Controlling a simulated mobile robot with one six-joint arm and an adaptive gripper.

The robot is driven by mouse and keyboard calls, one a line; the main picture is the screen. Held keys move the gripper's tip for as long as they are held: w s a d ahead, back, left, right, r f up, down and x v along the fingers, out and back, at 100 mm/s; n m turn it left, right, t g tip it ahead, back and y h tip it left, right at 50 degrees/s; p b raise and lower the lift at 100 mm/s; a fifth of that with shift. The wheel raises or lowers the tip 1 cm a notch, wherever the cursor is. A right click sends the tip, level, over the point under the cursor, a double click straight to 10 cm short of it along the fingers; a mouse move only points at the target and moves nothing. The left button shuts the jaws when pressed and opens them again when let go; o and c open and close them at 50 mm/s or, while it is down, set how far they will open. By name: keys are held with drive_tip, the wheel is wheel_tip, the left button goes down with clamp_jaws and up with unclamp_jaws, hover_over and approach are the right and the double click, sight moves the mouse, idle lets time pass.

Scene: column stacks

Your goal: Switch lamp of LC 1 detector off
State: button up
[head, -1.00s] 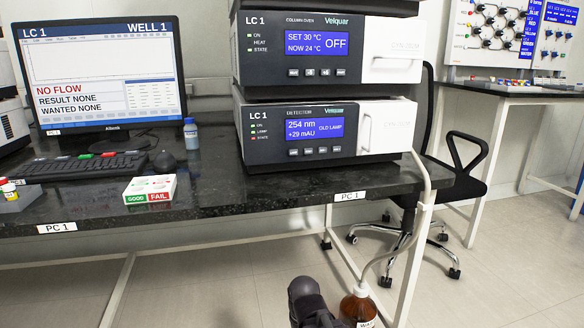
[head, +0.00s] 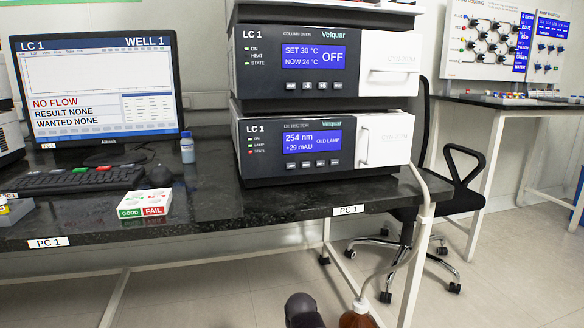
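The LC 1 detector (head: 325,141) is the lower box of the stack on the black bench. Its blue screen (head: 312,141) reads 254 nm, +29 mAU and OLD LAMP. Indicators labelled ON, LAMP and STATE sit left of the screen; ON and LAMP (head: 250,145) look green and STATE looks red. A row of small buttons (head: 306,164) runs under the screen; their labels are too small to read. The white door with a handle is closed. At the bottom edge a dark part of my arm shows, below the bench edge; my gripper's fingers are not visible.
A monitor (head: 96,85), keyboard (head: 75,178), small bottle (head: 187,148) and GOOD/FAIL box (head: 145,203) stand to the left. A brown bottle (head: 357,319) with a tube is below; a chair (head: 440,200) is at right.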

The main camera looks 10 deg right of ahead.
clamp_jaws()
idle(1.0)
